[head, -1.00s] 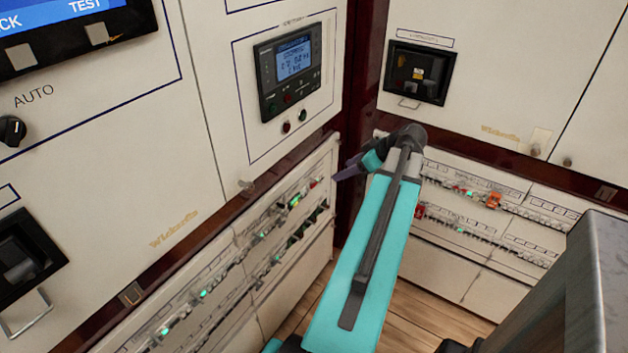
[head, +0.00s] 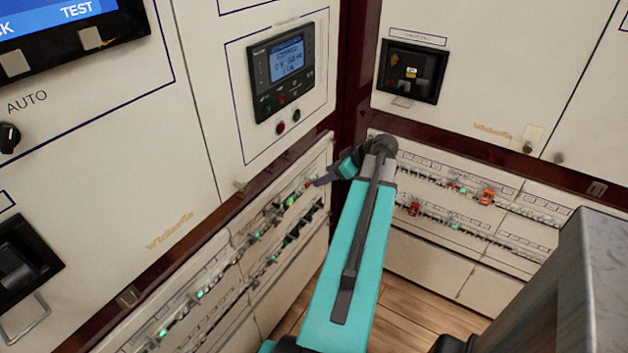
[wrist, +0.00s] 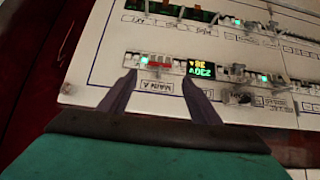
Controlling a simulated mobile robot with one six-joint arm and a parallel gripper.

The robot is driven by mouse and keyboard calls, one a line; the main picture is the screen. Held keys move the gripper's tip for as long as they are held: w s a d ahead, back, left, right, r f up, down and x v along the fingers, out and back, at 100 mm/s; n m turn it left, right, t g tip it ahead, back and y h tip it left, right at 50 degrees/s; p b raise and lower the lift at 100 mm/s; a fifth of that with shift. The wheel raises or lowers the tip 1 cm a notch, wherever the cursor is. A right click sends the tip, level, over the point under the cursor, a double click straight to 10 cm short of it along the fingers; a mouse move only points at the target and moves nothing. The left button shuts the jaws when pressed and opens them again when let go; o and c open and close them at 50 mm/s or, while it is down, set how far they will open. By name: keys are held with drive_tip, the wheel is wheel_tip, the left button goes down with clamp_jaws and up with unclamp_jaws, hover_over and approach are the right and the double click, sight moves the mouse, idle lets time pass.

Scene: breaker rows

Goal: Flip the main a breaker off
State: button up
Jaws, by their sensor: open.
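The main A breaker (wrist: 158,64) shows in the wrist view, with a red part and a green light at its left. Its "MAIN A" label (wrist: 160,86) is below it in the picture. A lit display (wrist: 201,68) with green and yellow digits stands just to its right. My gripper (wrist: 155,78) is open and empty, one finger toward each side of the breaker. I cannot tell whether the fingertips touch the panel. In the head view my gripper (head: 319,182) is at the far right end of the upper row on the left panel, beside a small red part.
The left breaker panel (head: 222,290) carries two rows with several green lights. The right breaker panel (head: 425,262) has two more rows, with an orange part (head: 487,197) and a red part (head: 414,209). A grey block (head: 595,260) stands at the front right.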

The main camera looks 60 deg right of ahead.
sight(310, 184)
drive_tip(key=shift+p+x, duration=0.4)
drive_tip(key=shift+x, duration=3.05)
drive_tip(key=c, duration=1)
drive_tip(key=shift+c, duration=0.2)
